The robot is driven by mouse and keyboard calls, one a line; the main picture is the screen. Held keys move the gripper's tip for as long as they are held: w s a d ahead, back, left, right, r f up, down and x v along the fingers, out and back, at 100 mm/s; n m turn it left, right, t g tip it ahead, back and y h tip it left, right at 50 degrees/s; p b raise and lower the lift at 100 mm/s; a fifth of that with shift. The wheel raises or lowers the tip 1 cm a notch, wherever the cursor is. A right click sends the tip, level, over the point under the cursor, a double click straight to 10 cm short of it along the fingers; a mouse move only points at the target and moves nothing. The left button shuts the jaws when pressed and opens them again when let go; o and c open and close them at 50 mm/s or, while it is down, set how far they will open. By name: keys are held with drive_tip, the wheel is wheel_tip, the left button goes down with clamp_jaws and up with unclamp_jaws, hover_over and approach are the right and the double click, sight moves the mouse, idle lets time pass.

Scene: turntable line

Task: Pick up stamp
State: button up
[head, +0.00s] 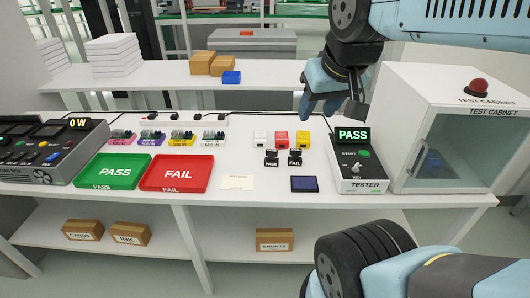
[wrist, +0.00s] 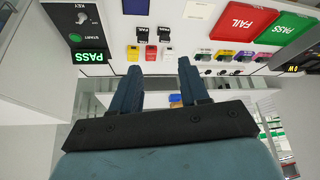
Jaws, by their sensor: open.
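Two small black stamps stand on the white bench: a PASS stamp (head: 271,158) and a FAIL stamp (head: 295,158). They also show at the top of the wrist view, the FAIL stamp (wrist: 142,32) to the left of the PASS stamp (wrist: 164,33). My gripper (head: 333,107) hangs above the back of the bench, near the tester and apart from both stamps. In the wrist view my gripper (wrist: 159,67) has its two fingers spread with nothing between them.
White, red (head: 281,138) and yellow blocks stand just behind the stamps. A dark blue pad (head: 304,184) lies in front. The tester (head: 358,170) and test cabinet (head: 445,130) are to the right. Green PASS (head: 112,171) and red FAIL (head: 177,173) trays lie left.

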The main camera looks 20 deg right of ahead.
drive_tip(key=o, duration=0.3)
drive_tip(key=shift+w, duration=0.45)
drive_tip(key=o, duration=0.4)
drive_tip(key=shift+m+g, duration=0.5)
drive_tip(key=shift+g, duration=0.3)
drive_tip(key=w, duration=0.2)
drive_tip(key=w+f, duration=0.1)
drive_tip(key=w, duration=0.4)
drive_tip(key=shift+w+d+f, duration=0.1)
drive_tip(key=shift+f, duration=0.2)
drive_tip(key=m+g, duration=0.3)
drive_tip(key=g, duration=0.1)
hover_over(272, 150)
wheel_tip(272, 150, down, 18)
drive_tip(key=f, duration=0.1)
wheel_tip(272, 150, down, 8)
drive_tip(key=shift+d+r, duration=0.1)
drive_tip(key=shift+r, duration=0.1)
drive_tip(key=shift+f, duration=2.75)
